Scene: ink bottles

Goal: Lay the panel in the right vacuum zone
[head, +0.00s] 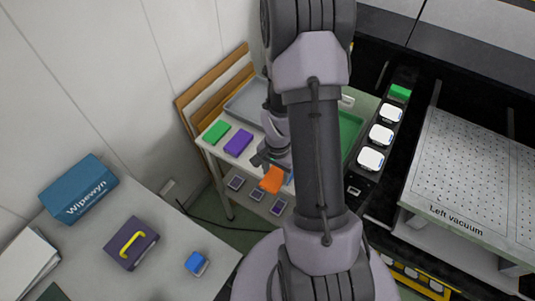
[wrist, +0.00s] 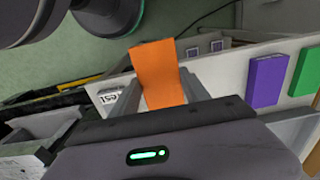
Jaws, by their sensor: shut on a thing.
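My gripper (head: 268,163) is shut on an orange panel (head: 271,180), held near the front edge of a white cart. In the wrist view the orange panel (wrist: 158,70) stands up between the two fingers, and its lower end is hidden by the gripper. A perforated bed marked "Left vacuum" (head: 455,211) lies at the right of the head view. A perforated surface continues to the right edge, where the picture cuts it off. No label for the right vacuum zone shows.
On the cart (head: 222,157) lie a green block (head: 217,132), a purple block (head: 238,143) and trays. White-topped containers (head: 371,158) stand between cart and bed. A desk at lower left holds a blue Wipewyn box (head: 79,188), a purple case (head: 131,243) and a small blue item (head: 196,263).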

